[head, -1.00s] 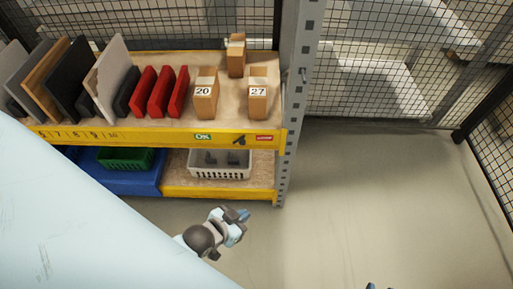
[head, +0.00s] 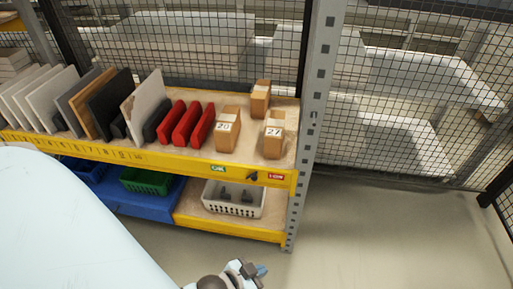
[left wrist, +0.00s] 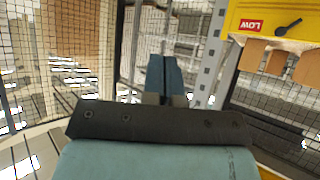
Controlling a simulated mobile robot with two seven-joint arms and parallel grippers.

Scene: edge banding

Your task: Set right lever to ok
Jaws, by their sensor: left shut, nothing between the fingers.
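The right lever (head: 253,177) is a small black handle on the yellow front rail (head: 150,158) of the shelf. It sits between a green OK label (head: 218,168) on its left and a red LOW label (head: 276,177) on its right. It is slanted, and I cannot tell which label it points to. My left gripper (head: 252,270) is shut and empty, below and in front of the rail, apart from the lever. In the left wrist view its blue fingers (left wrist: 164,78) are together, with the upside-down LOW label (left wrist: 252,26) and the lever (left wrist: 289,27) at upper right. My right gripper is out of view.
Boxes numbered 20 (head: 228,130) and 27 (head: 273,137), red holders (head: 188,124) and upright panels stand on the shelf. A white basket (head: 233,199) is below. A grey post (head: 312,130) rises right of the lever. Open floor (head: 400,240) lies to the right.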

